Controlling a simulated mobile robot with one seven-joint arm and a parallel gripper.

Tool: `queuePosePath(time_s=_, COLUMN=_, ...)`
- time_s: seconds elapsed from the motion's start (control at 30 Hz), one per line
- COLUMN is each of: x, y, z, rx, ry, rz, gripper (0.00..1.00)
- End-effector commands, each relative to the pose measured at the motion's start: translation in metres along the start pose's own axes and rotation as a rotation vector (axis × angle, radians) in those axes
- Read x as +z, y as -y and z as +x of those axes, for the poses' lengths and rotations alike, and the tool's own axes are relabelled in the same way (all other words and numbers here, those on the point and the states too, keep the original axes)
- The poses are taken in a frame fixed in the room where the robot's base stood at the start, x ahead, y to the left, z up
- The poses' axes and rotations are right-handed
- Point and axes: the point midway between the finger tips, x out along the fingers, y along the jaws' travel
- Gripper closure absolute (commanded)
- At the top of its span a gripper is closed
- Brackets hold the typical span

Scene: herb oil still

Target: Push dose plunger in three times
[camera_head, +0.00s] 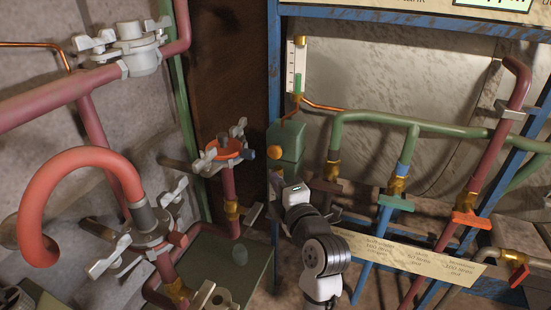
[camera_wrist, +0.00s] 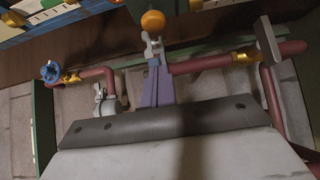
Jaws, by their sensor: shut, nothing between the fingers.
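The dose plunger appears to be the orange ball knob (camera_head: 274,152) on the front of a green box (camera_head: 287,138) beside the blue post. It also shows at the top of the wrist view (camera_wrist: 152,21). My gripper (camera_head: 276,178) is just below and in front of the knob in the head view. In the wrist view my gripper's fingers (camera_wrist: 153,48) are together and empty, with their tips close under the knob. I cannot tell whether they touch it. The plunger's rod is hidden behind the knob.
A gauge with a green column (camera_head: 298,72) stands above the box. Green pipes (camera_head: 380,120) with valve handles run to the right, above a paper label strip (camera_head: 400,255). Red pipes (camera_head: 228,185) and clamps crowd the left. A blue post (camera_head: 274,70) stands close by.

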Motion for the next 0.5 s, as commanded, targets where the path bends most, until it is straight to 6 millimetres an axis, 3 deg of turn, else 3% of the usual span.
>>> queuePosePath(time_s=0.2, x=-0.001, y=-0.003, z=0.048, rx=-0.002, ry=-0.002, rz=0.001, gripper=1.0)
queuePosePath(time_s=0.5, x=0.026, y=-0.001, z=0.073, rx=0.0, ry=0.001, rz=0.001, gripper=1.0)
